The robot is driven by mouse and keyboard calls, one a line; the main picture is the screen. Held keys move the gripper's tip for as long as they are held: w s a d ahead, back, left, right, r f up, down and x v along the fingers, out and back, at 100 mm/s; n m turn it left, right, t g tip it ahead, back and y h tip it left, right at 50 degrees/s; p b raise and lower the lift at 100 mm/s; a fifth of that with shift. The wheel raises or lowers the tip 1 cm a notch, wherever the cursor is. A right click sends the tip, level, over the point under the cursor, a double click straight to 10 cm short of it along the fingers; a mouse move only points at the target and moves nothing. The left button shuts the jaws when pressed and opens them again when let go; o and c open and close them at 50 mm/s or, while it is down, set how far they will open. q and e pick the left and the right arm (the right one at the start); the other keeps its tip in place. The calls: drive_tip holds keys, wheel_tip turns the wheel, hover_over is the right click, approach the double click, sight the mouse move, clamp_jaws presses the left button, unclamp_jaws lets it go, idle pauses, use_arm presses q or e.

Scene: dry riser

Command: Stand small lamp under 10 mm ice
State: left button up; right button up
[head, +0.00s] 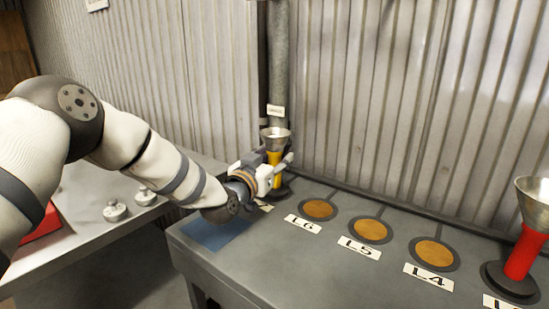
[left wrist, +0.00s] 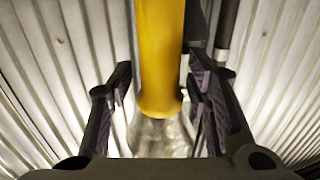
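A yellow lamp (head: 274,158) with a silver funnel-shaped top stands upright at the far left end of the grey bench, in front of a vertical pipe. My left gripper (head: 279,170) is at its yellow body. In the left wrist view the yellow body (left wrist: 160,55) is between the two open fingers (left wrist: 162,95), with a narrow gap visible on each side. A red lamp (head: 524,252) with a larger silver funnel stands on a dark base at the right. I cannot tell which lamp the task calls small. No ice label is readable. My right gripper is out of view.
Empty round orange pads lie along the bench (head: 310,275) by labels L6 (head: 303,224), L5 (head: 359,247) and L4 (head: 428,277). A small tag (head: 276,111) hangs on the pipe (head: 279,60). A corrugated wall (head: 400,110) rises behind. White knobs (head: 115,211) are on the left counter.

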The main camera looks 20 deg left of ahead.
use_arm(q)
drive_tip(key=shift+r, duration=0.25)
drive_tip(key=s, duration=0.4)
drive_tip(key=s+a+p, duration=0.1)
drive_tip(key=s, duration=0.3)
drive_tip(key=s+a+p, duration=0.1)
drive_tip(key=s, duration=0.3)
drive_tip(key=shift+f, duration=0.15)
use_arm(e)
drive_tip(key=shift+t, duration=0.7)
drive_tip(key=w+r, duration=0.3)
